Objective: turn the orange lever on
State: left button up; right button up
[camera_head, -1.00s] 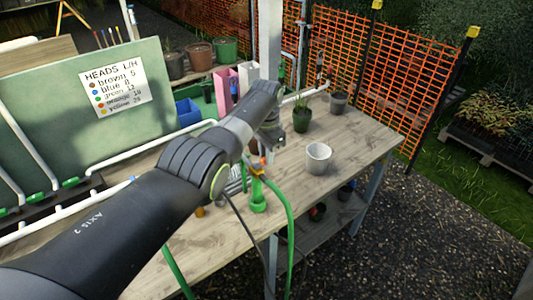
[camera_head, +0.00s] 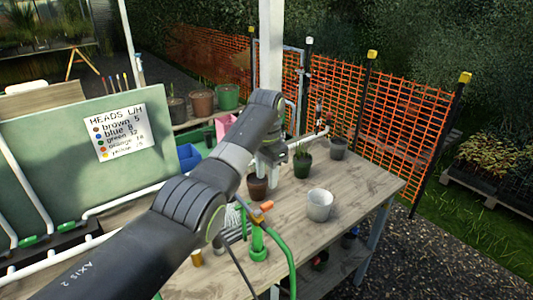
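An orange lever (camera_head: 267,205) sits at the top of a green hose fitting (camera_head: 258,240) that stands on the wooden bench. A green hose curves away from the fitting to the right and down. My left arm reaches across from the lower left and bends down at its far end. My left gripper (camera_head: 272,168) hangs above the bench, beyond the lever and apart from it in the picture. It is close to a brown pot (camera_head: 257,189). Its fingers are too small and dark to tell open from shut. My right gripper is not in view.
A white pot (camera_head: 320,205) stands right of the lever. A dark green pot with a plant (camera_head: 302,163) and a grey pot (camera_head: 338,148) stand farther back. A green board with a sign (camera_head: 115,132) stands at left. The bench's front right is clear.

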pick_arm(q)
notch_tip(320, 180, up, 8)
jog(key=b, duration=0.1)
jog(key=shift+f, duration=0.1)
dwell(0.3)
